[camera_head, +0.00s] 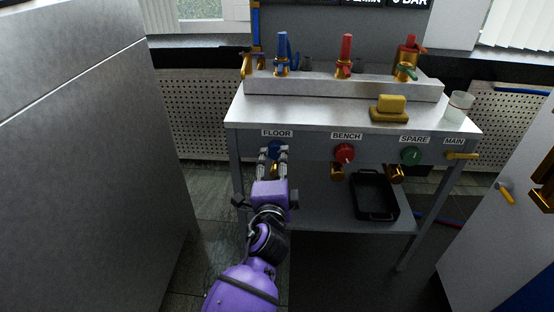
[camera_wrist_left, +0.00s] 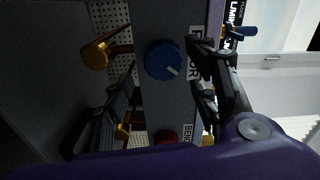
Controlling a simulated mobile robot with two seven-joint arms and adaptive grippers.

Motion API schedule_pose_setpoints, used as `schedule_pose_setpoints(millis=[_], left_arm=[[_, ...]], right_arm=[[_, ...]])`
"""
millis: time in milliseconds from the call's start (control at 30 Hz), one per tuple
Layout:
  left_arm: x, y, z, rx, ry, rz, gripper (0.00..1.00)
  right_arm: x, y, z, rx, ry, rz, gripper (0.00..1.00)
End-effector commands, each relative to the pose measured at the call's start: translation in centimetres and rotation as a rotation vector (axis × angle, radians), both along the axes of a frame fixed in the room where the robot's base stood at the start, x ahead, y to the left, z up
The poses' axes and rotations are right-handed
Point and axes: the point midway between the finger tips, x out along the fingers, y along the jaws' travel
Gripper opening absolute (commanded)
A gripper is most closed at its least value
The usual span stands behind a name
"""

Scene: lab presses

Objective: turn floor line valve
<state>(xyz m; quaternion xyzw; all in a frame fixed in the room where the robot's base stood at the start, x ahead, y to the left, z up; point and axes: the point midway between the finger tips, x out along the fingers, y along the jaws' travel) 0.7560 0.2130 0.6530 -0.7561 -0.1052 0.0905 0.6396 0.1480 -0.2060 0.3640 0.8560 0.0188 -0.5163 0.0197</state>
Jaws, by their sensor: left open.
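The floor line valve is a round blue knob (camera_head: 275,147) under the FLOOR label (camera_head: 277,133) on the bench's front panel. In the left wrist view the blue knob (camera_wrist_left: 160,60) shows whole, with a white pointer mark that looks slanted. My left gripper (camera_head: 273,155) is open and empty in front of the knob, one finger to each side of it in the head view. My right gripper is not in view.
A red BENCH knob (camera_head: 344,153) and a green SPARE knob (camera_head: 411,156) sit to the right, then a yellow MAIN lever (camera_head: 462,156). A black tray (camera_head: 374,196) stands on the lower shelf. A large grey cabinet (camera_head: 80,150) stands close on the left.

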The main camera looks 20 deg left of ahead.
Motion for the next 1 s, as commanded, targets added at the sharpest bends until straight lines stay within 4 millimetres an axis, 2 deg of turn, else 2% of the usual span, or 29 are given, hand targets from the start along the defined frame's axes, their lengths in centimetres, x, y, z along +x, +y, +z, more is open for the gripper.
schedule_pose_setpoints(millis=[33,200,433,833,867,933,1000], left_arm=[[-1.2,-0.3,-0.2,-0.003,0.003,0.001,0.54],[-4.7,-1.3,-0.2,-0.002,0.005,0.001,0.54],[-7.7,-2.2,-0.2,-0.001,0.004,0.0,0.54],[-8.3,-2.4,-0.1,-0.001,0.003,0.0,0.53],[-8.2,-2.5,0.2,-0.002,-0.001,-0.001,0.53],[-7.8,-2.6,1.9,-0.017,-0.019,0.005,0.53],[-6.9,-1.7,3.4,-0.062,-0.025,0.039,0.53]], right_arm=[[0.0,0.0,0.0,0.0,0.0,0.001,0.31],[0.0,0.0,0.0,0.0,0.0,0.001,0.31],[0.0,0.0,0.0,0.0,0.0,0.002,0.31],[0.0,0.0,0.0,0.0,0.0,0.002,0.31],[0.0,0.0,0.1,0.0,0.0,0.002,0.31],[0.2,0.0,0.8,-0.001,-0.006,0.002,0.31],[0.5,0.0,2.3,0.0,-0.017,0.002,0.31]])
